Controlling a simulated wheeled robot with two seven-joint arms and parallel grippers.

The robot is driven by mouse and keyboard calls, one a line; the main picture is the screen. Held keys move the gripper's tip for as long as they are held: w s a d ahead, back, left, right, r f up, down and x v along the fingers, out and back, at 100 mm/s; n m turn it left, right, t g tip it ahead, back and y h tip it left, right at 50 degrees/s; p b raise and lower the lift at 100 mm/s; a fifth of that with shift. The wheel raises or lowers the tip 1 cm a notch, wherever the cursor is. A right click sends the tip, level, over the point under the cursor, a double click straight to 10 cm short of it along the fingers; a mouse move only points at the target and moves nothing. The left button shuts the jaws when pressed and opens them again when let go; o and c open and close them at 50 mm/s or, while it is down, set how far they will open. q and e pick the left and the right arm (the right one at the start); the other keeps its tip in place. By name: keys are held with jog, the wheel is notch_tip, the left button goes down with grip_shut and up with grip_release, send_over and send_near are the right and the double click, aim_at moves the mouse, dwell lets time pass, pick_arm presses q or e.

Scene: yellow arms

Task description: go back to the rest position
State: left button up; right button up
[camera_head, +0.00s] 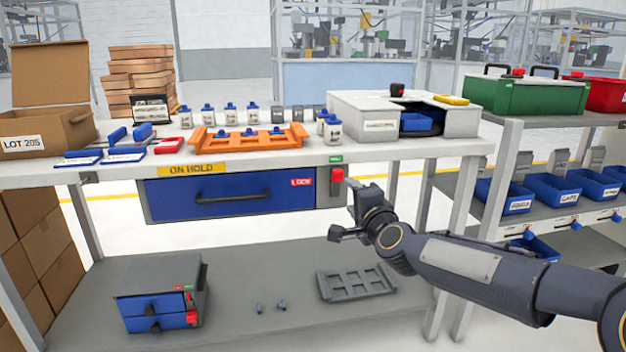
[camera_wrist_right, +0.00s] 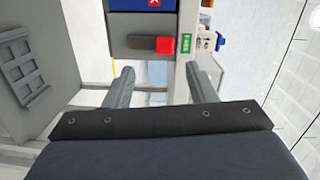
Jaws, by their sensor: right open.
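My right gripper (camera_head: 347,213) is in front of the workbench, below and close to the red button (camera_head: 337,174) beside the blue drawer (camera_head: 235,195). In the right wrist view its two fingers (camera_wrist_right: 157,88) are spread apart with nothing between them. The red button (camera_wrist_right: 165,45) and a green label (camera_wrist_right: 186,43) show just beyond the fingertips, apart from them. The blue drawer looks shut, with a dark handle and a red "LOCK" label. My right arm comes in from the right. My left gripper is out of view.
The white benchtop (camera_head: 400,149) bears an orange rack (camera_head: 250,138), several small bottles and a white box (camera_head: 385,122). The lower shelf (camera_head: 240,325) holds a small blue-drawer cabinet (camera_head: 160,300) and a grey tray (camera_head: 355,284). A shelf with blue bins (camera_head: 510,197) stands at right.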

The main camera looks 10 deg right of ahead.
jog(key=s+f+n+g+y, duration=0.1)
jog(key=s+f+n+g, duration=0.4)
jog(key=s, duration=0.8)
jog(key=s+f+n+g, duration=0.35)
jog(key=s+f, duration=0.45)
jog(key=s, duration=0.6)
jog(key=s+f+n+g+y, duration=0.1)
jog(key=s+f+n+g, duration=0.35)
jog(key=s, duration=0.85)
notch_tip(320, 180, up, 36)
jog(key=n+t+p, duration=0.1)
jog(key=p, duration=3.6)
jog(key=shift+d+r+p, duration=0.2)
jog(key=shift+d+p, duration=0.15)
jog(key=shift+d, duration=0.05)
jog(key=shift+s, duration=0.1)
